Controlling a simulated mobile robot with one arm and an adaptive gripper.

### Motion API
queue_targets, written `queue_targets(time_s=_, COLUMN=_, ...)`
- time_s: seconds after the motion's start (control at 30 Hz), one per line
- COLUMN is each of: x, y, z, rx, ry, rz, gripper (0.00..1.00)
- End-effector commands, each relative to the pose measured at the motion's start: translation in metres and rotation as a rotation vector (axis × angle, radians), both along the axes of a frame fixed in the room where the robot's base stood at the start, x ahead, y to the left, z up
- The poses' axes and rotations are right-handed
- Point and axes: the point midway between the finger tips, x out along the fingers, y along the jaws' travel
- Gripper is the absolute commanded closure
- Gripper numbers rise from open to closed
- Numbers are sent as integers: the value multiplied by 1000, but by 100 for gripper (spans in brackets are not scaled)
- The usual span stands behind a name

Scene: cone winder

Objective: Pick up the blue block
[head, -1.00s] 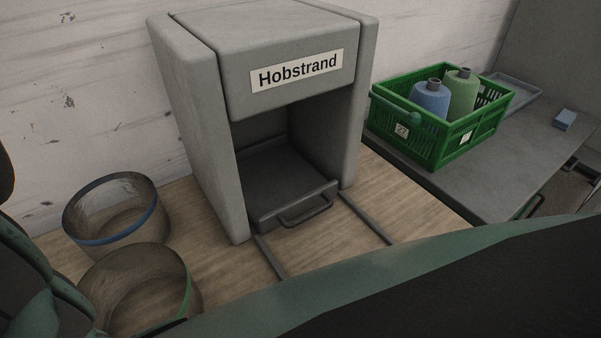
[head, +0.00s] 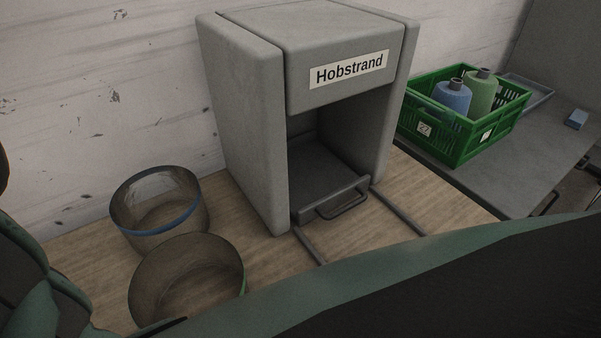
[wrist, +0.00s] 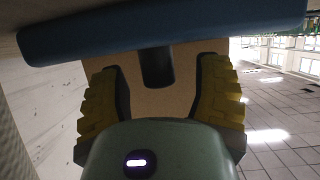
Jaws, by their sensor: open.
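The blue block (head: 576,119) is small in the head view. It lies on the grey bench top at the far right, beyond the green crate. My gripper (wrist: 157,92) shows in the wrist view, with its two yellow ribbed fingers spread apart. A dark stub attached below a wide blue bar (wrist: 230,28) stands between or just behind the fingers; I cannot tell what the bar belongs to. I see no grip on anything. The gripper does not show in the head view, so its distance from the blue block cannot be told.
The green crate (head: 456,147) holds a blue cone (head: 453,99) and a green cone (head: 482,97). A shallow grey tray (head: 530,92) lies behind it. The grey Hobstrand machine (head: 252,130) stands centrally.

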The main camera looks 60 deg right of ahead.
Motion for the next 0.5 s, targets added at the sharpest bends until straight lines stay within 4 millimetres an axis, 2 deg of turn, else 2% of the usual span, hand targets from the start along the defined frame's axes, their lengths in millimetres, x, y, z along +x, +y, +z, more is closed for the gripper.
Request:
queue_targets(time_s=0.07, x=0, y=0, z=0, rx=0, ry=0, rz=1, gripper=33)
queue_targets(time_s=0.5, x=0, y=0, z=0, rx=0, ry=0, rz=0, gripper=78)
